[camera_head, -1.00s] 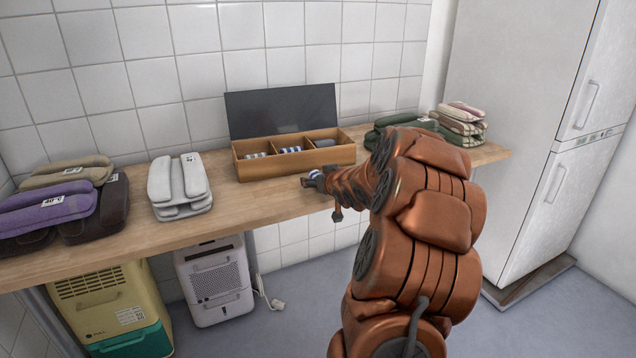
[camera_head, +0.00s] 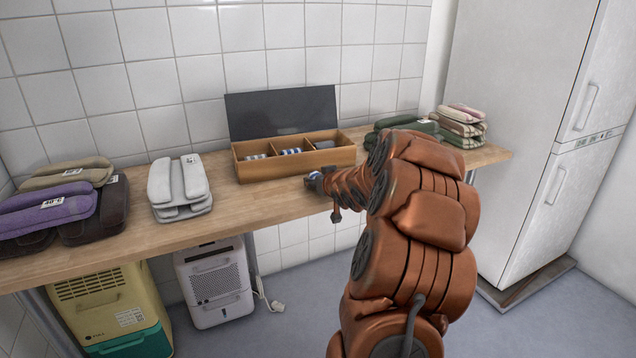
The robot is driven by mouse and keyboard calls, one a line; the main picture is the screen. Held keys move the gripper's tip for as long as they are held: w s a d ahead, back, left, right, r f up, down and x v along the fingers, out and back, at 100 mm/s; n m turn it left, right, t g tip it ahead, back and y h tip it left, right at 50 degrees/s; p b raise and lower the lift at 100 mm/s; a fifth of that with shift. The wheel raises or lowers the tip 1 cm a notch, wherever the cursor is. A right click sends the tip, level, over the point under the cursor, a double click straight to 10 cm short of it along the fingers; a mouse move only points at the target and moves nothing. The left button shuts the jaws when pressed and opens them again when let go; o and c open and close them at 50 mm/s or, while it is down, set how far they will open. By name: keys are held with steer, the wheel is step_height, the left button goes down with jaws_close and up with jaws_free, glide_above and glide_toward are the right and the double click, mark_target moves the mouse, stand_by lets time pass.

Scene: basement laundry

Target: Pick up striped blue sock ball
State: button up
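The wooden box (camera_head: 300,163) holds light striped rolls (camera_head: 255,157) on the left, blue and white striped ones (camera_head: 291,151) in the middle and grey ones (camera_head: 325,144) on the right.
The box's dark lid (camera_head: 282,112) stands open against the tiled wall. Folded grey cloths (camera_head: 180,184) and purple and brown piles (camera_head: 50,207) lie left on the counter (camera_head: 240,204). Green (camera_head: 400,123) and striped (camera_head: 461,128) piles lie right, near a tall fridge (camera_head: 525,130).

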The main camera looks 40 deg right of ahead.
steer(key=shift+r+p, duration=1.1)
steer(key=shift+r, duration=0.8)
steer(key=shift+c, duration=0.2)
steer(key=shift+s+a+f, duration=0.1)
steer(key=shift+s+a, duration=0.05)
steer(key=shift+s, duration=0.15)
steer(key=s+a+r, duration=0.1)
steer(key=s+a, duration=0.7)
steer(key=s, duration=0.4)
steer(key=shift+s+a+r, duration=0.2)
steer(key=shift+s+a, duration=0.1)
steer(key=shift+a, duration=0.05)
steer(key=w+a+n+y, duration=0.3)
steer(key=w+a, duration=0.3)
steer(key=a, duration=0.6)
steer(key=w+a+n+y, duration=0.25)
steer(key=w+a, duration=0.45)
steer(key=a, duration=0.4)
steer(key=w+a+n+y, duration=0.2)
steer(key=w+a+y, duration=0.3)
steer(key=a, duration=0.7)
step_height(320, 180, up, 26)
steer(key=w+h+p, duration=0.1)
steer(key=p, duration=2.4)
steer(key=shift+a+f, duration=0.2)
